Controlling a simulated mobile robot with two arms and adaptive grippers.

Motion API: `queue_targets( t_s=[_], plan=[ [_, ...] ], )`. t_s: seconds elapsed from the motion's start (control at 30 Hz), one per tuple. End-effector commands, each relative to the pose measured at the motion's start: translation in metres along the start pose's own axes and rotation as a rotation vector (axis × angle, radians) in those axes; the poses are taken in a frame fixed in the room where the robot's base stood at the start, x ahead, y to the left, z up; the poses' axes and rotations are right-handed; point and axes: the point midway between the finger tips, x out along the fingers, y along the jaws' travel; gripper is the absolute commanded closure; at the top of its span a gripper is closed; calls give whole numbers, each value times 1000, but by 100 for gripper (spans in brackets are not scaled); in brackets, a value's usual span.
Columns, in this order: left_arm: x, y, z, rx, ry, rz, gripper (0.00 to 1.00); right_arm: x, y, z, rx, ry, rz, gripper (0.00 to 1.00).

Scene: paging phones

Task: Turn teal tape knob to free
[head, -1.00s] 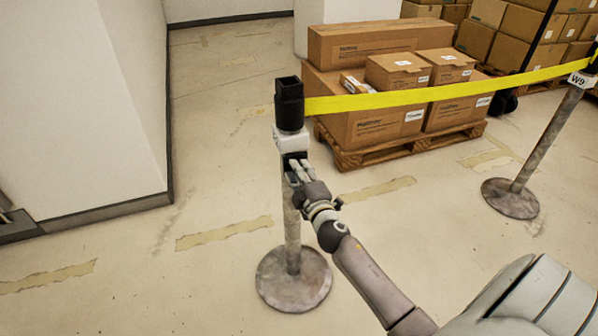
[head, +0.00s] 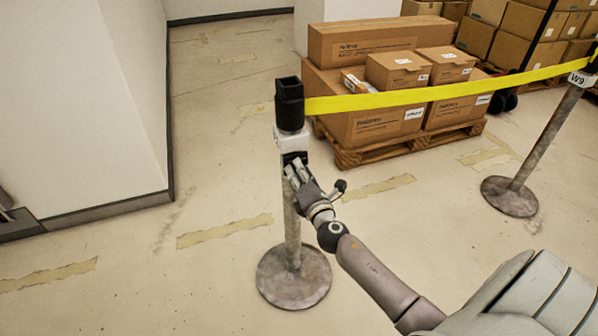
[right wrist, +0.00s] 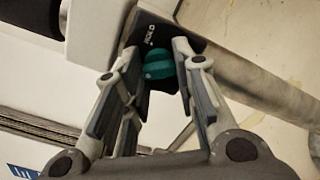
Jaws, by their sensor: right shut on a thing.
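The teal tape knob (right wrist: 158,66) shows in the right wrist view, on a black plate (right wrist: 150,32) with small white lettering too small to read. My right gripper (right wrist: 158,58) is shut on the knob, with a finger on each side of it. In the head view my right gripper (head: 291,164) is at the barrier post (head: 293,228), just below its white collar (head: 291,141), and hides the knob there. The yellow tape (head: 430,93) runs from the post's black head (head: 289,103) to the right. My left gripper is not in view.
A second post (head: 537,143) labelled W9 stands at the right. Behind the tape, cardboard boxes (head: 365,42) sit on a wooden pallet (head: 405,145). A white wall block (head: 80,110) stands at the left. The floor around the near post's round base (head: 293,290) is clear.

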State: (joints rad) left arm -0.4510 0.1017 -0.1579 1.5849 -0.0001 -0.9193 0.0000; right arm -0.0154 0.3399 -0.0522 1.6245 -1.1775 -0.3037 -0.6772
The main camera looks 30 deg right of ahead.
Motion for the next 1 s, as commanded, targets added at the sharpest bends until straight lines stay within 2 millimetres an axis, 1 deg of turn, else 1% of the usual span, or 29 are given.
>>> queue_targets(
  t_s=[0.1, 0.33, 0.9, 0.93, 1.0],
  plan=[
    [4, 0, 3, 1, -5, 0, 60, 0, -1, -1, -68, 3, -1, 98],
    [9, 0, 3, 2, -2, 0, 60, -1, -2, -2, -152, 3, -2, 98],
    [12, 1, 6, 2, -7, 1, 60, -1, -2, -2, -183, 4, -2, 98],
    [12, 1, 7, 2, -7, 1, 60, -1, -2, -2, -183, 4, -2, 73],
    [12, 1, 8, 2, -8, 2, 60, -1, -2, -2, -183, 4, -2, 64]
  ],
)
